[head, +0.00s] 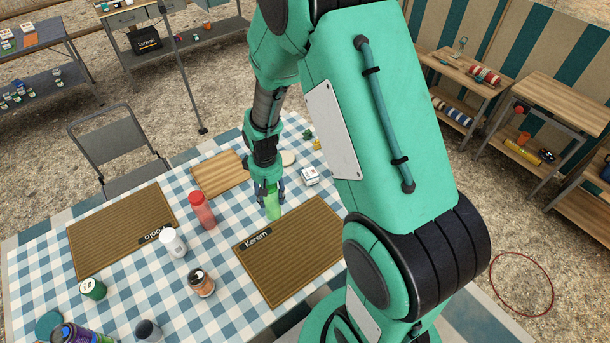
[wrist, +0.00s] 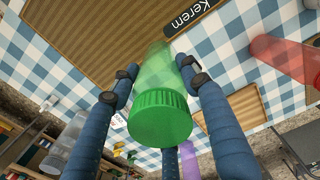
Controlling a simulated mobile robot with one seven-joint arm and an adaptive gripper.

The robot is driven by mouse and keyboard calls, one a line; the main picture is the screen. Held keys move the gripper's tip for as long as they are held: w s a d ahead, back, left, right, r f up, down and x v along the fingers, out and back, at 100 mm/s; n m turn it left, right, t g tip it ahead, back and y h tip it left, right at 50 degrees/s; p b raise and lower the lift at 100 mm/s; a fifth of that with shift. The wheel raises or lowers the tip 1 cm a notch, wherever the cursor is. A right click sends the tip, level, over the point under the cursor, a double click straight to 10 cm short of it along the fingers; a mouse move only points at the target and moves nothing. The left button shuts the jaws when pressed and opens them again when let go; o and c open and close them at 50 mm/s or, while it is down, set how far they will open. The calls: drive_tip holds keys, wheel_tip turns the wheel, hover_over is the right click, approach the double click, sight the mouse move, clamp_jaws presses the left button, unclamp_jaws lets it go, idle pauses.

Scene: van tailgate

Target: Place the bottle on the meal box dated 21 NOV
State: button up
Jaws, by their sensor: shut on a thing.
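My gripper (head: 270,190) is shut on a green bottle (head: 273,208), just beyond the upper left edge of the mat marked Kerem. In the wrist view the fingers close around the translucent green bottle (wrist: 161,105), with its ribbed green cap toward the camera. I cannot tell whether its base touches the table. A small white box with dark print (head: 310,176) stands on the table right of the gripper; its print is too small to read. No date 21 NOV can be read in either view, so I cannot tell which box is the meal box.
The Kerem mat (head: 290,260) is bare. Small boxes (head: 8,42) sit on a far left bench.

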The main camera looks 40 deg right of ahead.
drive_tip(key=s+d+r, duration=0.2)
drive_tip(key=s+d, duration=0.1)
drive_tip(key=d, duration=0.5)
drive_tip(key=s+d+r+m+p, duration=0.1)
drive_tip(key=s+d+r, duration=0.1)
drive_tip(key=d, duration=0.6)
drive_tip(key=shift+s+r, duration=0.15)
drive_tip(key=shift+s, duration=0.35)
drive_tip(key=shift+d, duration=0.1)
drive_tip(key=shift+w, duration=0.1)
drive_tip(key=w+d+b, duration=0.1)
drive_tip(key=w+d, duration=0.2)
drive_tip(key=w, duration=0.3)
drive_tip(key=w+d+f+b, duration=0.1)
drive_tip(key=w+d, duration=0.2)
drive_tip(key=w, duration=0.4)
drive_tip(key=shift+w+d+f, duration=0.25)
drive_tip(key=shift+d, duration=0.1)
drive_tip(key=shift+w, duration=0.1)
drive_tip(key=shift+w+d+f+b, duration=0.15)
drive_tip(key=shift+f+b, duration=0.15)
drive_tip(key=shift+f, duration=0.6)
drive_tip(key=shift+w+d+f+b, duration=0.15)
drive_tip(key=shift+f+b, duration=0.1)
drive_tip(key=shift+f, duration=0.65)
drive_tip(key=shift+a+f, duration=0.1)
